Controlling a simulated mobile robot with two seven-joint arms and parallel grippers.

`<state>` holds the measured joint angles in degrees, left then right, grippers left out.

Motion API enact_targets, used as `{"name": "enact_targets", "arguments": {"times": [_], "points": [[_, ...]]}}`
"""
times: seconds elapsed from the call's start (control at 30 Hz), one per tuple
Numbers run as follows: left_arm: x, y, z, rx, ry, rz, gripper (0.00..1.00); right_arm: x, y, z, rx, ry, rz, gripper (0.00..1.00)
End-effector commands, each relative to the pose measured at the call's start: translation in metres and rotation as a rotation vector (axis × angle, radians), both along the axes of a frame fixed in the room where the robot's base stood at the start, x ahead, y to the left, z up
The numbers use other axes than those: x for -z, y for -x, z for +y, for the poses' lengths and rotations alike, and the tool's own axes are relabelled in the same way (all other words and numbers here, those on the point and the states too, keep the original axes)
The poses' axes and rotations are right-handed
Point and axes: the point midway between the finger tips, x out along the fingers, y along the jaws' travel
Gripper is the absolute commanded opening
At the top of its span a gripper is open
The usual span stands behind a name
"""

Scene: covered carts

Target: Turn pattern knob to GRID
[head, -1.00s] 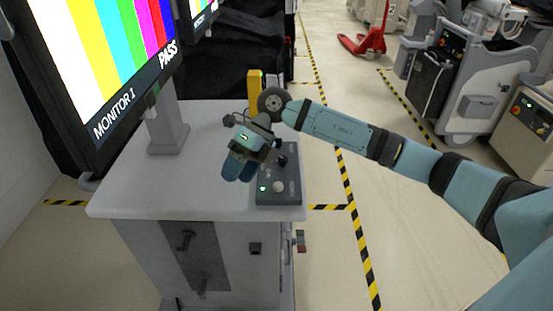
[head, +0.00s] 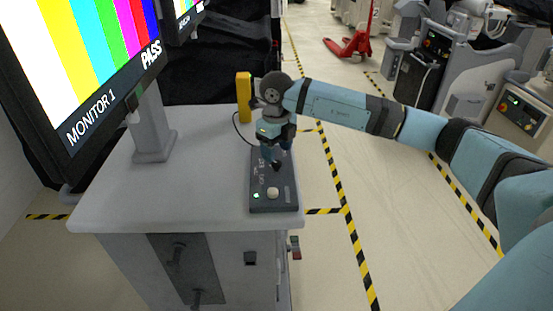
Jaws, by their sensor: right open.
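The dark control box (head: 275,205) lies on the right part of the white cart top. It carries a pale round knob (head: 272,193) near its front, a small green light and a dark knob (head: 276,166) farther back. My right gripper (head: 272,160) points down over the back half of the box, right at the dark knob, and is open. I cannot tell whether its fingers touch the knob. Monitor 1 (head: 90,60) shows vertical colour bars and the word PASS. The knob's printed labels are too small to read. My left gripper is not in view.
The cart top (head: 130,200) is clear left of the box, apart from the monitor stand (head: 153,135). A yellow object (head: 244,97) stands behind the box, near a dark cable. A red pallet jack (head: 350,45) and other carts stand farther back on the right.

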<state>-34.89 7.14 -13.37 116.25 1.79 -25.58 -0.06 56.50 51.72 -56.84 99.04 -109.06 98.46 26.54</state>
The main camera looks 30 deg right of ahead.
Motion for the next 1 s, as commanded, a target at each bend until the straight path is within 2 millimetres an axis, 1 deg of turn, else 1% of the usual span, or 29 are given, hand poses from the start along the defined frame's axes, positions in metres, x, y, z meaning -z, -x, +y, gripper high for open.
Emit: {"name": "enact_targets", "arguments": {"times": [0.03, 0.1, 0.23, 0.37, 0.6, 0.63, 0.83, 1.0], "points": [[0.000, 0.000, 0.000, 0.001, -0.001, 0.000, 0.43, 0.009, 0.001, 0.000, 0.000, 0.001, 0.003, 0.57], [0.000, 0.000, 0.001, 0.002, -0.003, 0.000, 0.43, 0.020, 0.000, 0.001, -0.001, -0.001, 0.001, 0.57], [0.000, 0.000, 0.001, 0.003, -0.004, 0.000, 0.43, 0.032, 0.000, 0.000, 0.000, -0.001, 0.000, 0.57], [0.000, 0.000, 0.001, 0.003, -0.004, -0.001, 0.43, 0.038, 0.000, 0.000, 0.000, 0.000, -0.001, 0.57], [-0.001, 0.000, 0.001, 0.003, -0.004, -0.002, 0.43, 0.039, 0.000, 0.000, 0.000, 0.000, -0.001, 0.57], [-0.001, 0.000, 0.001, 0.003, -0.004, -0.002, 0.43, 0.039, 0.000, 0.000, 0.000, 0.000, -0.001, 0.54], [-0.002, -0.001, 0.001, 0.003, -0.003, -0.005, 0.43, 0.039, 0.000, 0.000, -0.001, 0.000, -0.001, 0.08], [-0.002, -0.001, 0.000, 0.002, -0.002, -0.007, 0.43, 0.039, 0.000, 0.000, -0.004, 0.000, -0.001, 0.08]]}}
